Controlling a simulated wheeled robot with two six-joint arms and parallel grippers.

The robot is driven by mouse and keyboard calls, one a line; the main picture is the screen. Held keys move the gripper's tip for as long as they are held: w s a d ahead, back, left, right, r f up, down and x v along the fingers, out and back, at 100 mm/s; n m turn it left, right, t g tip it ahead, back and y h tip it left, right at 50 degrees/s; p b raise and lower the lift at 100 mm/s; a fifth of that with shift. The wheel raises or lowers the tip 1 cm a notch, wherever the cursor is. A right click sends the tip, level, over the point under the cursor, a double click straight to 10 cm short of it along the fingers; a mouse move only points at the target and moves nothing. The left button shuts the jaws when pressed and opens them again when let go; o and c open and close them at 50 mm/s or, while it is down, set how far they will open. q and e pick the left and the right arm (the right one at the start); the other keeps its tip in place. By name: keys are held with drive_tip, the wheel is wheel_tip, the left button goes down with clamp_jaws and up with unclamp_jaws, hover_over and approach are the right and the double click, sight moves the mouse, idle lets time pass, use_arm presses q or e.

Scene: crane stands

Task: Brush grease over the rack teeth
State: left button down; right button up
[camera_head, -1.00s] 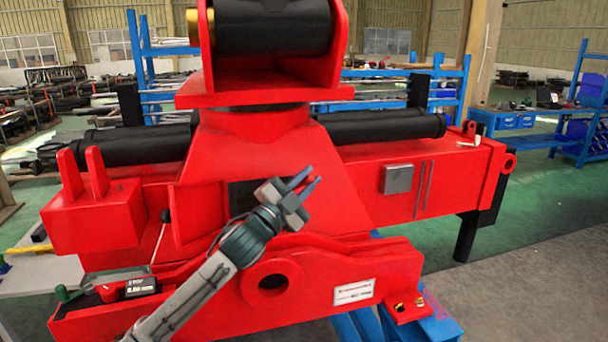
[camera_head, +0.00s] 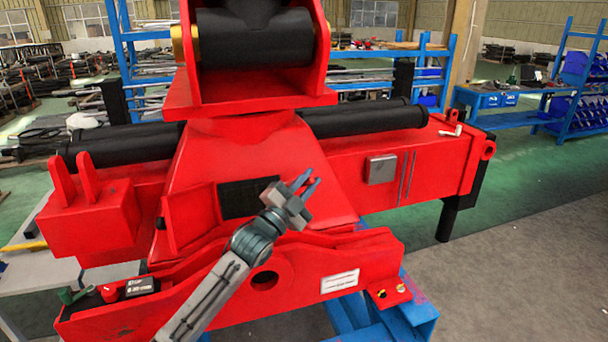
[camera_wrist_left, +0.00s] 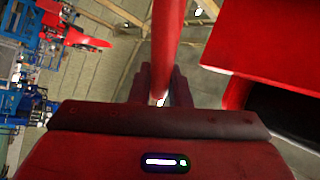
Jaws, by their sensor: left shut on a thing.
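My left gripper (camera_head: 308,188) is in front of the red crane stand (camera_head: 330,262), above its round hole. Its fingers point up and to the right, close together. In the left wrist view the fingers (camera_wrist_left: 160,90) are dark red, and a long red bar (camera_wrist_left: 168,35) runs from the top edge down to between them. I cannot tell whether this bar is held or lies behind. A black panel (camera_head: 240,200) sits in the stand left of the gripper, partly hidden by it. I cannot make out a brush or the rack teeth. My right gripper is out of view.
A green item (camera_head: 72,295) and a small black box (camera_head: 140,286) sit at the lower left of the stand. A small white item (camera_head: 450,131) lies on the right beam. Clear floor (camera_head: 500,270) lies at right.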

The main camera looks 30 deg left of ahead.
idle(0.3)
use_arm(q)
drive_tip(key=shift+s+d+r+p, duration=0.5)
drive_tip(key=shift+s+d+p, duration=0.05)
drive_tip(key=shift+d+p, duration=0.25)
drive_tip(key=shift+s+d+r+p, duration=0.3)
drive_tip(key=shift+s+d+p, duration=0.05)
drive_tip(key=shift+s+d, duration=0.3)
drive_tip(key=shift+s+d+r+p, duration=0.35)
drive_tip(key=shift+s+d, duration=0.2)
drive_tip(key=shift+d, duration=0.2)
drive_tip(key=shift+s+d+r+p, duration=0.2)
drive_tip(key=shift+s+d+r, duration=0.1)
drive_tip(key=shift+s+d, duration=0.2)
drive_tip(key=shift+s+d+r+p, duration=0.2)
drive_tip(key=shift+s+d+r, duration=0.05)
drive_tip(key=shift+s+d, duration=0.25)
drive_tip(key=shift+w+a, duration=0.1)
drive_tip(key=shift+w, duration=0.05)
